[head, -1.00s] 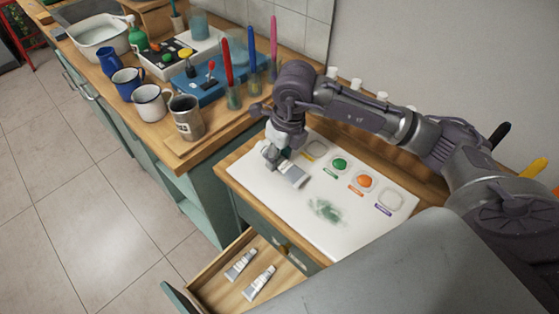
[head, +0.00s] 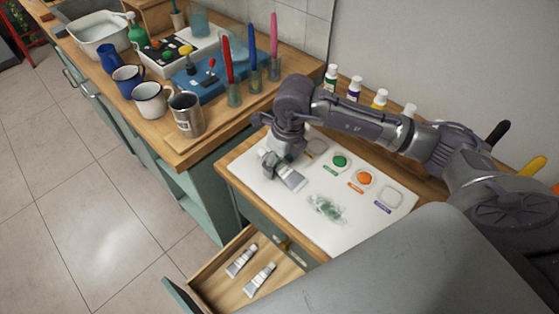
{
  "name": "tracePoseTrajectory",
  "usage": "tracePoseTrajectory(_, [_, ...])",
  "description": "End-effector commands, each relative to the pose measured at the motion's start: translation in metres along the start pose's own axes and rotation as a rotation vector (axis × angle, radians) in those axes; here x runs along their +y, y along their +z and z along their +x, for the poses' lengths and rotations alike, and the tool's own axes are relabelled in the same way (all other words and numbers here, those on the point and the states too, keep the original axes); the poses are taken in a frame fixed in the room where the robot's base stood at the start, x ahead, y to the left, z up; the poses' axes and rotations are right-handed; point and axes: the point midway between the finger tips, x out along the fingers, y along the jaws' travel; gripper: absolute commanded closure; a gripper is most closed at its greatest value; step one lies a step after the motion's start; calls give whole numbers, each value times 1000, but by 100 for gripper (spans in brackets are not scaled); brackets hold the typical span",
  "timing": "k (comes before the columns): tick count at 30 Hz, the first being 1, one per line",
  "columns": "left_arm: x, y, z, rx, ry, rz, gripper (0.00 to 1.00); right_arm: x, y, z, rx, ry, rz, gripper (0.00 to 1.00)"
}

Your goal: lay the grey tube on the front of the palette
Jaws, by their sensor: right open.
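The grey tube (head: 292,181) lies on the near left part of the white palette (head: 256,187). My right gripper (head: 272,166) is at the tube's left end, low over the palette, with its jaws open. Whether a finger still touches the tube is too small to tell. The palette has a row of wells, one with green paint (head: 340,161) and one with orange paint (head: 363,179), and a grey-green smear (head: 325,208). The wrist hides part of the palette's far left. My left gripper is not in the picture.
An open drawer (head: 215,279) below the palette holds two tubes (head: 259,279). The left counter carries a metal mug (head: 187,115), several enamel mugs, a blue box (head: 205,79) and upright brushes in jars. Small paint bottles (head: 355,88) stand behind my right arm.

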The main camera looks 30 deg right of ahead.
Motion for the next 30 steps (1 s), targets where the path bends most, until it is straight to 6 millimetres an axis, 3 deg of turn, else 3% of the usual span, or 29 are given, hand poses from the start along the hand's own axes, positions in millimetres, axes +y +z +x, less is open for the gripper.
tracePoseTrajectory(8, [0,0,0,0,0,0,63,0,2,-18,-4,0,0,34])
tracePoseTrajectory(21, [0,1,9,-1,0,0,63,0,1,-106,-5,-1,-1,34])
tracePoseTrajectory(30, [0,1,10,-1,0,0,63,0,0,-124,0,1,1,34])
